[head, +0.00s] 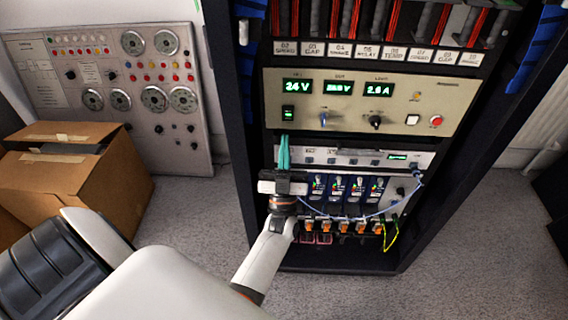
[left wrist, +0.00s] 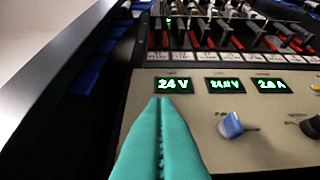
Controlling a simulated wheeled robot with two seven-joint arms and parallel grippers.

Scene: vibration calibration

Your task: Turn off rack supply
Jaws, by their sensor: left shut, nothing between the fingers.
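The rack supply (head: 360,100) is a beige panel in the dark rack, with green displays reading 24 V, a blurred middle value and 2.8 A. A black rocker switch (head: 288,113) with a lit green mark sits at its left, below the 24 V display (head: 297,86). My left gripper (head: 284,141) is shut and empty, its teal fingertips just below the rocker. In the left wrist view the teal fingers (left wrist: 161,105) cover the area below the 24 V display (left wrist: 173,86), hiding the rocker. Contact cannot be told. My right gripper is not in view.
A blue-tipped knob (left wrist: 231,126), a black knob (head: 375,121) and a red button (head: 436,121) are on the same panel. Below are a network unit (head: 335,157) and blue modules with cables (head: 338,188). A cardboard box (head: 75,180) and gauge panel (head: 110,85) stand left.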

